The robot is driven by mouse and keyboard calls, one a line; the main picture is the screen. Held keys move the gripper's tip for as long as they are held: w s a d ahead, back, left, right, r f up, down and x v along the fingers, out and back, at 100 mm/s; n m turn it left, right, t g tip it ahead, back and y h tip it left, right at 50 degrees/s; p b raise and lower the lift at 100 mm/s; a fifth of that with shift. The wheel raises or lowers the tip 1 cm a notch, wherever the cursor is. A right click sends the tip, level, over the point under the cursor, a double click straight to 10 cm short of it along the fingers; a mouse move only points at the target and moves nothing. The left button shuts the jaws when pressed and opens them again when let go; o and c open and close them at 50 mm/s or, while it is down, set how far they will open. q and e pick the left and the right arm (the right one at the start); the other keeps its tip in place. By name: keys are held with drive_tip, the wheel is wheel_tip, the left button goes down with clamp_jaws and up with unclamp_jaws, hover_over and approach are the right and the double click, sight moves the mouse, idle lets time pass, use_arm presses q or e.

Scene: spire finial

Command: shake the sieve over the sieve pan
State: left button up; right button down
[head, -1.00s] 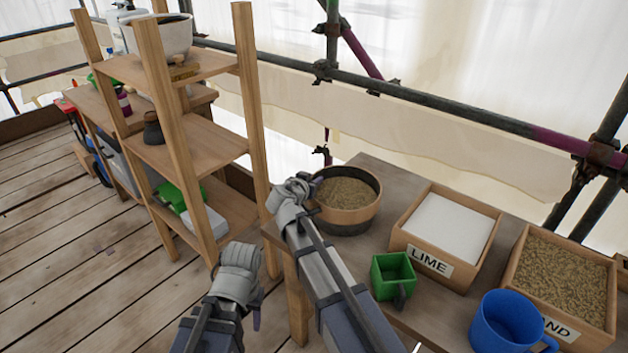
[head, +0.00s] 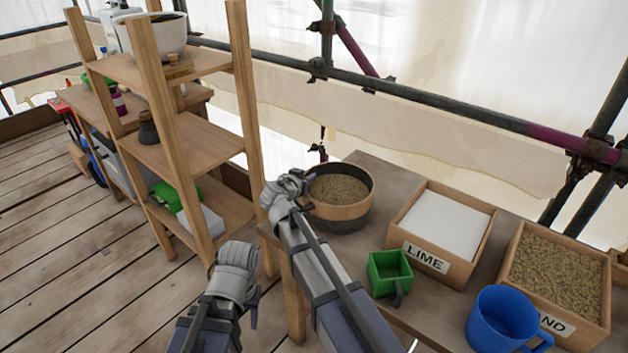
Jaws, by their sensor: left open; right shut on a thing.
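The sieve (head: 340,189) is a round wooden-rimmed ring filled with brown sand, at the back left of the table. The darker sieve pan (head: 345,222) shows directly under it; I cannot tell whether a small gap lies between them. My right gripper (head: 305,184) is shut on the left side of the sieve's rim, and its fingers are partly hidden by the hand. My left gripper (head: 252,292) is open and empty, low over the floor in front of the table, apart from the sieve.
On the table (head: 385,182) stand a LIME box (head: 427,259), a sand box (head: 548,317), a green scoop (head: 389,273) and a blue mug (head: 502,318). A wooden shelf (head: 205,143) stands close on the left. Scaffold poles (head: 430,95) run behind the table.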

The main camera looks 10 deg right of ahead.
sight(316, 190)
drive_tip(key=shift+s+d, duration=1.15)
drive_tip(key=shift+s, duration=0.3)
drive_tip(key=shift+w+a, duration=0.1)
drive_tip(key=shift+w+a, duration=0.7)
drive_tip(key=shift+w, duration=0.2)
idle(3.4)
drive_tip(key=shift+s, duration=0.1)
